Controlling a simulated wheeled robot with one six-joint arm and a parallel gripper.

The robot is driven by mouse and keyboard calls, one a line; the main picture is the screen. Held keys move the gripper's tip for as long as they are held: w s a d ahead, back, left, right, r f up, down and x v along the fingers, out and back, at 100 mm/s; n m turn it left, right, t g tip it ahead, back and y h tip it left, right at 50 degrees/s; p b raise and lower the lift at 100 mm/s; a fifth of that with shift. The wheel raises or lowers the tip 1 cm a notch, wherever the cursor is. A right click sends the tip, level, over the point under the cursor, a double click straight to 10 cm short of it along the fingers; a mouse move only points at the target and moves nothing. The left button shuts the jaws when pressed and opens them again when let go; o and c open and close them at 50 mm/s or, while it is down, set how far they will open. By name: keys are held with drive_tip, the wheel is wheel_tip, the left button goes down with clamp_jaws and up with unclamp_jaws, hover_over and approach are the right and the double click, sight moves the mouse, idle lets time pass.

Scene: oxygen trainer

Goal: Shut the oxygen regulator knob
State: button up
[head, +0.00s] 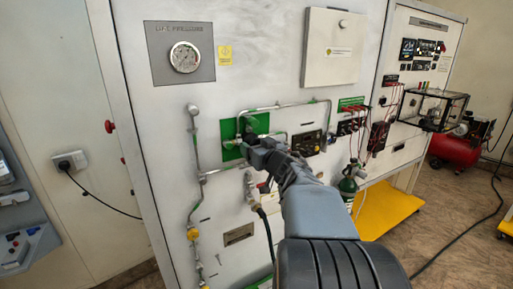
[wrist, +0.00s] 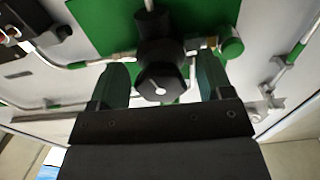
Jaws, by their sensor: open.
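My gripper (wrist: 161,68) is open, one finger on either side of the knob, with a gap visible on both sides. In the head view my gripper (head: 257,150) is at the green plate and hides most of the knob.
Pipes (head: 290,105) run around the green plate on the upright panel. A pressure gauge (head: 184,57) is at upper left. A dark instrument box (head: 307,143) is close to the right of my gripper. A green cylinder (head: 348,185) stands lower right.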

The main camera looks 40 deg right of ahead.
drive_tip(key=c, duration=0.9)
